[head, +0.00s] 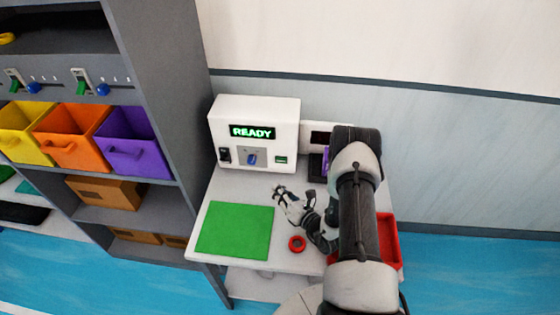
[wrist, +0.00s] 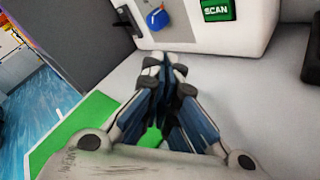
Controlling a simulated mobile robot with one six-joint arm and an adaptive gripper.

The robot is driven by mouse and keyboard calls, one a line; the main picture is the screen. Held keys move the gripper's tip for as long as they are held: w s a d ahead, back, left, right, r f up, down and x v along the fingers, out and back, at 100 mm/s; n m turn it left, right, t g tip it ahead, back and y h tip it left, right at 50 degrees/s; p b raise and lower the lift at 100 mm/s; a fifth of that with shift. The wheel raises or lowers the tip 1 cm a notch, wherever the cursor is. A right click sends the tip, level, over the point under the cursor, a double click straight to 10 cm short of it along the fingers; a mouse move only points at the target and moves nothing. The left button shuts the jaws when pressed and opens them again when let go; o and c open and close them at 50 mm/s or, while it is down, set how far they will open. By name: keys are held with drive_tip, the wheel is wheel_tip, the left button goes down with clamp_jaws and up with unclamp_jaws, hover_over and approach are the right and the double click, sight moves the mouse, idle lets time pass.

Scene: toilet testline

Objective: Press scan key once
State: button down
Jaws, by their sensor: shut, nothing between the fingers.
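The scan key (wrist: 218,9) is a green rectangular button labelled SCAN on the front of a white machine (head: 256,108). In the head view the scan key (head: 281,160) sits at the machine's lower right, right of a blue knob (head: 252,158). The display (head: 252,132) reads READY in green. My gripper (head: 279,190) is in front of the machine, above the table, below the key and apart from it. In the wrist view my gripper (wrist: 166,62) is shut and empty, its fingertips below the blue knob (wrist: 158,18) and left of the key.
A green mat (head: 235,230) and a red ring (head: 297,244) lie on the white table. A red tray (head: 388,240) is at the right, partly hidden by my arm. A black switch (head: 224,155) is left of the knob. A grey shelf (head: 165,80) with coloured bins stands at the left.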

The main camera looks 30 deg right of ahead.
sight(281, 160)
drive_tip(key=shift+w, duration=0.1)
drive_tip(key=w+d+b, duration=0.1)
drive_tip(key=w, duration=0.1)
drive_tip(key=w+d, duration=0.1)
drive_tip(key=w, duration=0.1)
drive_tip(key=w+d+b, duration=0.1)
drive_tip(key=d, duration=0.1)
drive_tip(key=shift+w+f+b, duration=0.1)
drive_tip(key=shift+w+b, duration=0.2)
drive_tip(key=shift+w, duration=0.1)
drive_tip(key=shift+w+d+b, duration=0.35)
drive_tip(key=shift+w+d, duration=0.05)
drive_tip(key=shift+w, duration=0.25)
drive_tip(key=shift+w+d, duration=0.1)
idle(0.6)
drive_tip(key=shift+w+d+b, duration=0.15)
drive_tip(key=shift+w+b, duration=0.1)
drive_tip(key=shift+b, duration=0.1)
drive_tip(key=shift+w+d+b, duration=0.25)
drive_tip(key=shift+w+b, duration=0.1)
idle(0.6)
idle(0.3)
drive_tip(key=shift+s+a, duration=0.45)
drive_tip(key=shift+s, duration=0.25)
drive_tip(key=shift+p, duration=0.3)
